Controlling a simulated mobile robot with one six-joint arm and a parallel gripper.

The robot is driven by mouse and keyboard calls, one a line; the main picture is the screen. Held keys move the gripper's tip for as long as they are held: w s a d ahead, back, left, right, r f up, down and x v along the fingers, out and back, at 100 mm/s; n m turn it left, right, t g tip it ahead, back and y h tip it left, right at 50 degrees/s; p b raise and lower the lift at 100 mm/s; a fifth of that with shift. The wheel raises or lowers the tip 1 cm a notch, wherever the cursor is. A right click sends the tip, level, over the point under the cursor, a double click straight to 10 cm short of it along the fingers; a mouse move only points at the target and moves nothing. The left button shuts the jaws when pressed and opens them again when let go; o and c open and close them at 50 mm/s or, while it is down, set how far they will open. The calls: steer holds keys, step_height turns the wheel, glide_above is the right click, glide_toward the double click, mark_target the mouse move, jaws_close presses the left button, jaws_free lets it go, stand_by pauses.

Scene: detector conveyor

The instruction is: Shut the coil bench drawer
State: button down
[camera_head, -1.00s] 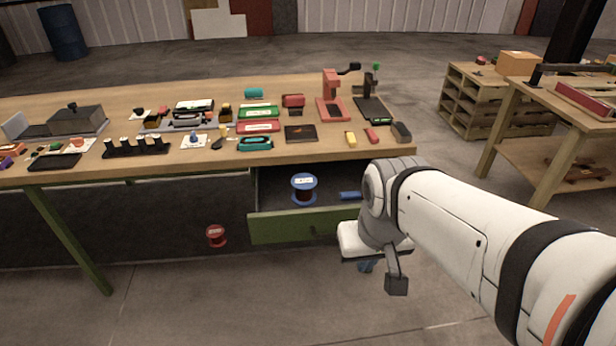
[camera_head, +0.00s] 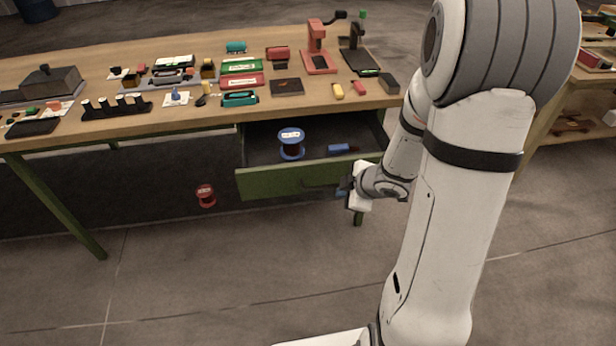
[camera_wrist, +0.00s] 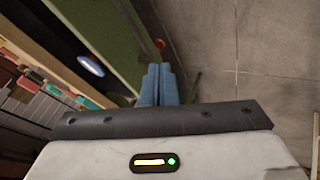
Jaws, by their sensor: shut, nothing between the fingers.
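The coil bench drawer (camera_head: 275,182), with a green front, stands open under the wooden bench. It also shows in the wrist view (camera_wrist: 105,35). A blue-flanged spool (camera_head: 291,145) and a small blue piece (camera_head: 339,149) lie inside it; the spool also shows in the wrist view (camera_wrist: 90,66). My gripper (camera_head: 342,189) is at the right end of the drawer front, on its outer side. In the wrist view its blue fingers (camera_wrist: 158,80) are together and empty, close beside the green front. I cannot tell whether they touch it.
The bench top (camera_head: 190,123) carries several tools and parts. A red spool (camera_head: 206,196) is on the floor left of the drawer. A green bench leg (camera_head: 62,215) stands further left. The concrete floor in front of the drawer (camera_head: 250,260) is clear.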

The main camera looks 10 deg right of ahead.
steer(key=w+a+f+n+y+b, duration=0.1)
steer(key=w+a+f+b, duration=0.1)
steer(key=w+a+f, duration=0.4)
steer(key=shift+w+f+g+y, duration=0.3)
steer(key=shift+w+f, duration=0.6)
steer(key=shift+f, duration=0.4)
